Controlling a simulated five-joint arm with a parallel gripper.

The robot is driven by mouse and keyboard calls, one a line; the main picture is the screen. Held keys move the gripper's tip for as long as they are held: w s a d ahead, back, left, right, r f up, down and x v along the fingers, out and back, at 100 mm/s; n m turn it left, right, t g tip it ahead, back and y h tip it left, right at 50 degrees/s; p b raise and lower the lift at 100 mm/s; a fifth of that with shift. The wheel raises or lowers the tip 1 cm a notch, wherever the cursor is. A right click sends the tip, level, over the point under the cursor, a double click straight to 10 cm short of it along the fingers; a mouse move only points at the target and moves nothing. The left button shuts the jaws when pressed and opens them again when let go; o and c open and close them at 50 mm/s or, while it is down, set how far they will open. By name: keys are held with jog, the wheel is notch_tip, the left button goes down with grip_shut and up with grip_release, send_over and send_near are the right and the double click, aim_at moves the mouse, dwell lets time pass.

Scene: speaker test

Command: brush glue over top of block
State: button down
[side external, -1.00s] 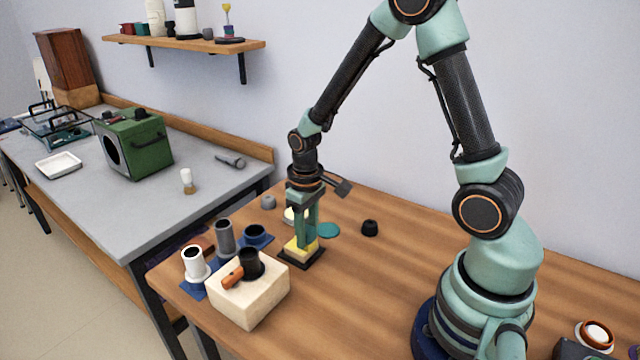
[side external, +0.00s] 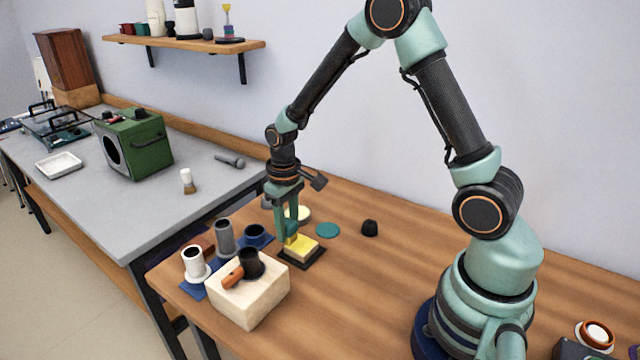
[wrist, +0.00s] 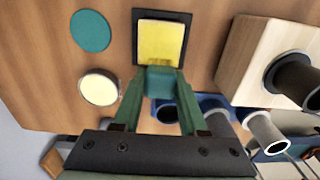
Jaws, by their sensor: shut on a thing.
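A block with a yellow top (side external: 303,249) sits on a dark square base near the middle of the wooden bench; it also shows in the wrist view (wrist: 160,44). My gripper (side external: 287,226) points down and is shut on a small teal-green piece (wrist: 160,83), apparently the brush. In the wrist view that piece lies at the block's near edge and covers part of it. The bristles are not clear, and I cannot tell whether they touch the top. A round pot with pale yellow contents (wrist: 99,89) stands behind my gripper, partly hidden in the side view.
A large pale wooden block (side external: 262,298) with a black tube stands in front. White (side external: 195,265) and grey (side external: 224,238) tubes stand left. The bench's right middle is clear.

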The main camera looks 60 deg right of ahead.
jog(key=shift+s+r, duration=0.1)
jog(key=shift+s, duration=3.25)
notch_tip(320, 180, up, 8)
jog(key=shift+w, duration=0.1)
